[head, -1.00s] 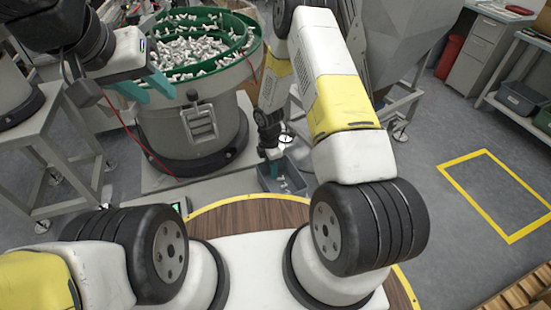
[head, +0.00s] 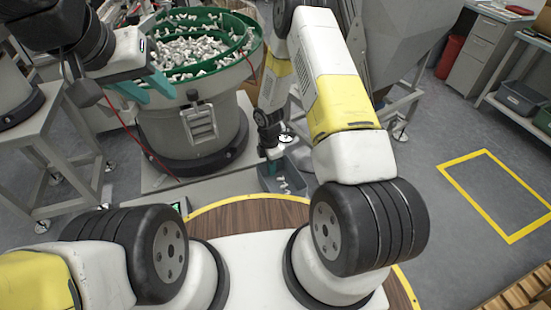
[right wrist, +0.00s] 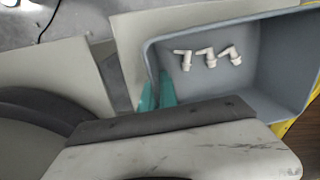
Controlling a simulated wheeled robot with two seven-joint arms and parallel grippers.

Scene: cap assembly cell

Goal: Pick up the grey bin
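The grey bin (head: 268,184) sits low at the middle of the head view, in front of the bowl feeder. In the right wrist view the grey bin (right wrist: 270,45) fills the upper right, with three small white fittings (right wrist: 208,58) inside. My right gripper (head: 271,154) is at the bin's left wall. In the right wrist view the right gripper's teal fingers (right wrist: 158,92) are close together on either side of that wall and appear shut on it; their lower parts are partly hidden. My left gripper (head: 147,88) is open and empty in front of the feeder bowl.
The green bowl feeder (head: 205,75) full of white parts stands behind the bin on a grey base. A grey stand (head: 65,130) is at the left. Yellow-marked floor (head: 495,190) at the right is clear. A round wooden top (head: 245,215) lies nearer.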

